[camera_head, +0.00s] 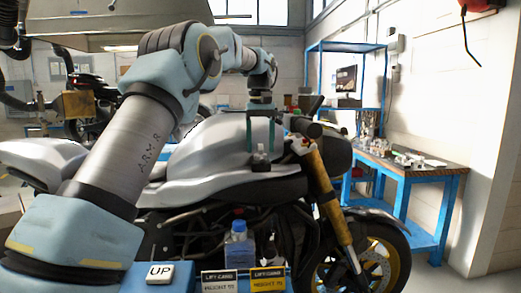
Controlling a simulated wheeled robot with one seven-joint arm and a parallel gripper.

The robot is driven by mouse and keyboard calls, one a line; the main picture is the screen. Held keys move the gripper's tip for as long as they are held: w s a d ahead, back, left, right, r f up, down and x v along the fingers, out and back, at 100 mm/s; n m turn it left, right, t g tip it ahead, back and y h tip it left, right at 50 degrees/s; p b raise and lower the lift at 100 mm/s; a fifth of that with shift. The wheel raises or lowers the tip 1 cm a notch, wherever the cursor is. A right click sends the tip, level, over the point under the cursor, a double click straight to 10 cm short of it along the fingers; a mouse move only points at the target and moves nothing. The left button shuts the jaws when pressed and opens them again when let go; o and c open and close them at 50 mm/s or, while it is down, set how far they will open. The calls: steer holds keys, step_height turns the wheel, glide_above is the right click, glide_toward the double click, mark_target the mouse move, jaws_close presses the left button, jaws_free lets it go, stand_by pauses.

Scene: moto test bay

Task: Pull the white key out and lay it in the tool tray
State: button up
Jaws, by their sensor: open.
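My gripper (261,148) points down above the silver motorcycle tank (215,150), its two green-blue fingers apart and nothing seen held between them. A small dark piece with a pale grey top (260,157) stands upright on the tank just below and between the fingertips. It may be the key in its lock, but it is too small to tell. I cannot make out whether the fingers touch it. I cannot pick out a tool tray for certain in this view.
The motorcycle's gold fork (328,195) and handlebar grip (304,127) are close right of my gripper. A blue workbench (408,170) with clutter stands behind right.

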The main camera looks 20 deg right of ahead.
steer(key=shift+c, duration=0.3)
jaws_close()
stand_by(0.5)
stand_by(0.6)
steer(key=shift+r, duration=0.2)
steer(key=shift+r+p, duration=0.45)
steer(key=shift+r, duration=2.4)
